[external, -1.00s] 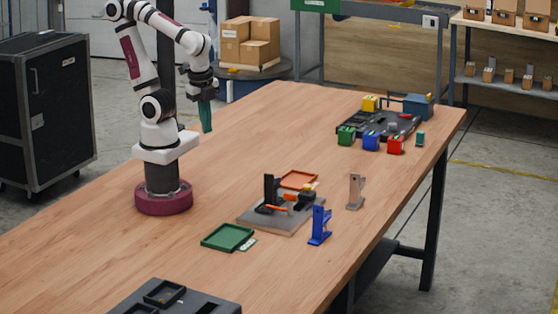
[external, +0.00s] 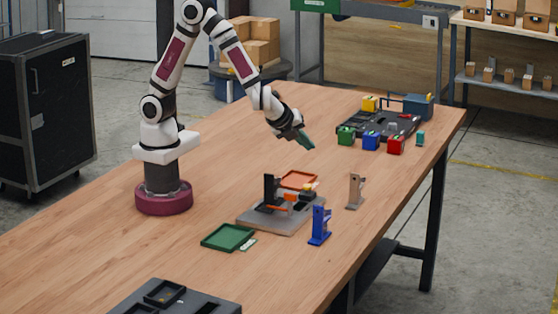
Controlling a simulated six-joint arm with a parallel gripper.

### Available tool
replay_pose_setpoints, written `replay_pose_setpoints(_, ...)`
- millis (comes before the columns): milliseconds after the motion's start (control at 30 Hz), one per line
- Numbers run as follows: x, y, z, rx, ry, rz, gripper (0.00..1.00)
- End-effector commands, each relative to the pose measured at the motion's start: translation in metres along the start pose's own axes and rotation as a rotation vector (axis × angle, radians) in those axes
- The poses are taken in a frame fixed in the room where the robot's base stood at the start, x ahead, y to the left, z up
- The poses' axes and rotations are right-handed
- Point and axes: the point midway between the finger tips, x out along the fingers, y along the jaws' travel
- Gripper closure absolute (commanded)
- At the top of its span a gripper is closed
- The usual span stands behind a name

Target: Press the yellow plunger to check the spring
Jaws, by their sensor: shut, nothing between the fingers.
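A small yellow part (external: 308,187), which looks like the plunger, sits at the back right of a grey fixture plate (external: 258,221) in the external view. It is too small to tell whether it is pressed or up. The plate also carries a black upright (external: 270,188) and orange parts (external: 279,209). My gripper (external: 309,143), with teal fingers, is shut and empty. It is in the air above the table, tilted down to the right, and appears clear of the plunger and the fixture.
An orange tray (external: 299,179) lies behind the fixture and a green tray (external: 228,237) in front. A blue bracket (external: 319,227) and a tan bracket (external: 355,191) stand to the right. A black board (external: 378,124) with coloured blocks is farther back. The table's left middle is clear.

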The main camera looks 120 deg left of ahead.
Motion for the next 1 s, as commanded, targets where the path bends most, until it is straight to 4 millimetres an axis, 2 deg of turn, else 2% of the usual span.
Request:
replay_pose_setpoints(233,0.004,0.004,-0.003,0.000,-0.002,0.002,1.00)
replay_pose_setpoints(700,0.050,0.037,-0.036,0.001,-0.002,0.003,1.00)
replay_pose_setpoints(1000,0.061,0.045,-0.044,-0.001,-0.001,0.001,1.00)
